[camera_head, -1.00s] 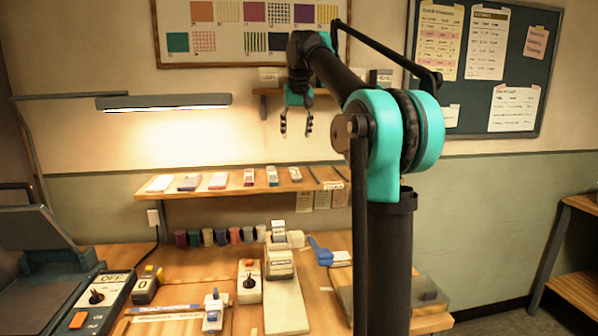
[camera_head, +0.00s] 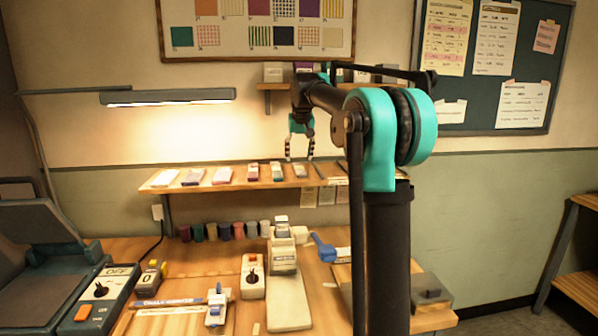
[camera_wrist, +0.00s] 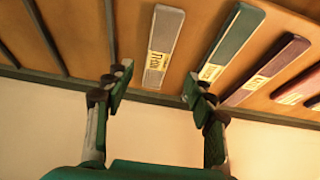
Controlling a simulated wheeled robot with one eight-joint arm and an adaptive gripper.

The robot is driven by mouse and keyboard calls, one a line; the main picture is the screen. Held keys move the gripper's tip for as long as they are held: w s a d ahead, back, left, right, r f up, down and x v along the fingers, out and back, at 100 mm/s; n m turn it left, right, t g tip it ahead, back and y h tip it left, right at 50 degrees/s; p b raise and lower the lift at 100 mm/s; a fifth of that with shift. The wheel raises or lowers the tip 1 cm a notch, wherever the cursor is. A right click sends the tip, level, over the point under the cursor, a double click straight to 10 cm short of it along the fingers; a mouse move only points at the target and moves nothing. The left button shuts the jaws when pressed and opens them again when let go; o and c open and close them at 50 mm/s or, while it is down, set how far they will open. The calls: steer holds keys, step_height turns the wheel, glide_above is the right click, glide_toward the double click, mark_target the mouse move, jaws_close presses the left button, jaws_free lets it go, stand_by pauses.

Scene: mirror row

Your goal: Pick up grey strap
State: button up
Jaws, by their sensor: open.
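The grey strap (camera_wrist: 163,45) is a flat light-grey piece with a small yellowish printed label, lying on the wooden shelf. In the head view the grey strap (camera_head: 300,171) is small, near the right of the row on the shelf. My gripper (camera_wrist: 154,90) is open and empty, its two fingers spread, with the strap lying beyond the tips and roughly between them. In the head view my gripper (camera_head: 299,157) hangs just above the strap, apart from it as far as I can tell.
A teal strap (camera_wrist: 231,42) and a maroon strap (camera_wrist: 267,70) lie beside the grey one. Dark strips cross the shelf (camera_wrist: 85,30) on the other side. A second, higher shelf (camera_head: 262,86) is on the wall behind my arm. A cluttered workbench (camera_head: 215,262) stands below.

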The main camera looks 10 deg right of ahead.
mark_target(299, 168)
steer(key=x, duration=0.4)
steer(key=shift+d+f, duration=0.2)
steer(key=shift+f, duration=0.25)
steer(key=shift+c, duration=0.6)
steer(key=c, duration=1.1)
steer(key=shift+r, duration=0.1)
steer(key=shift+c, duration=0.2)
